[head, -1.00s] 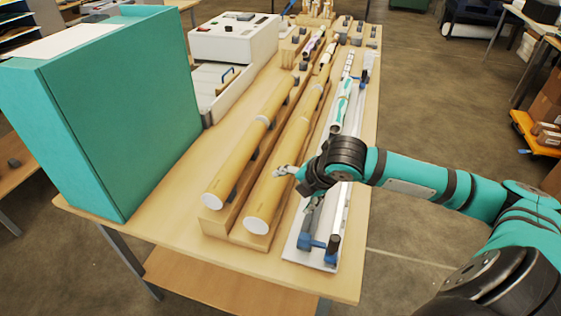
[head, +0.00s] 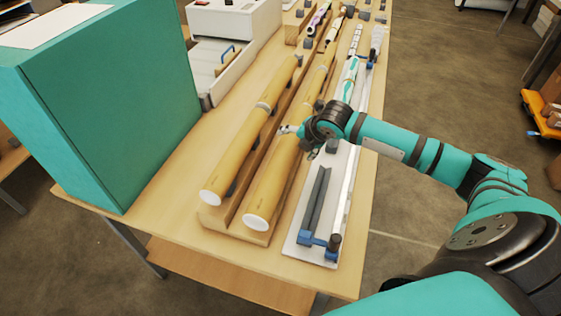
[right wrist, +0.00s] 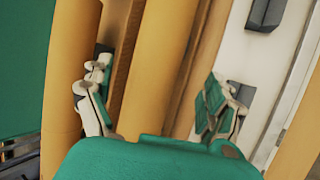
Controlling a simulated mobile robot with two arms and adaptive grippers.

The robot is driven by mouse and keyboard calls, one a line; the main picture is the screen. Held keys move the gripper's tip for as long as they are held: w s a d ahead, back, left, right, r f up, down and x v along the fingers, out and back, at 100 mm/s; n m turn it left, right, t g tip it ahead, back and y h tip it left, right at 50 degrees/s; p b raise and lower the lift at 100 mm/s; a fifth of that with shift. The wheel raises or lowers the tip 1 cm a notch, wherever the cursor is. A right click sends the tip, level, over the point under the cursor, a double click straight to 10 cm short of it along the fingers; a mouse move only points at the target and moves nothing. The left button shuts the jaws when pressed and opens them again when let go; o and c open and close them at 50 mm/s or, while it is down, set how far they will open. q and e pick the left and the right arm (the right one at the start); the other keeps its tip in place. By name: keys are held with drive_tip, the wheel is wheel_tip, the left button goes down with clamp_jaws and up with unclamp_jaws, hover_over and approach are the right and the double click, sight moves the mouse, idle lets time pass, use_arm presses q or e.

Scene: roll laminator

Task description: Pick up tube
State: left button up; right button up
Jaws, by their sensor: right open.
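Two long tan cardboard tubes with white end caps lie side by side on a wooden cradle (head: 228,228), the left tube (head: 235,150) and the right tube (head: 273,188). My right gripper (head: 300,132) is over the right tube, around its middle, and hides part of it. In the right wrist view my right gripper (right wrist: 155,92) is open, with one finger on each side of the right tube (right wrist: 153,50). I cannot tell whether the fingers touch it. The left tube (right wrist: 72,60) runs just outside the left finger. My left gripper is not in view.
A white tray (head: 297,246) with a dark bar and blue clamp lies right of the tubes. A tall teal box (head: 115,110) and a white machine (head: 228,25) stand to the left. Bare table (head: 150,225) shows at the front left.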

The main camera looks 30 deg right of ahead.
sight(293, 143)
drive_tip(key=shift+w+a+f+p, duration=0.2)
drive_tip(key=shift+w+f+p, duration=0.35)
drive_tip(key=shift+w+p, duration=0.1)
drive_tip(key=p+x, duration=0.1)
drive_tip(key=x, duration=0.2)
drive_tip(key=shift+w+f, duration=0.15)
drive_tip(key=shift+w+d+f, duration=0.1)
drive_tip(key=shift+f, duration=0.1)
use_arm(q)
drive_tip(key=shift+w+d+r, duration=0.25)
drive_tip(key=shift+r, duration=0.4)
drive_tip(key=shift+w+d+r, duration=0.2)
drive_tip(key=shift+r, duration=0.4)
use_arm(e)
drive_tip(key=shift+c, duration=0.5)
drive_tip(key=c, duration=1.3)
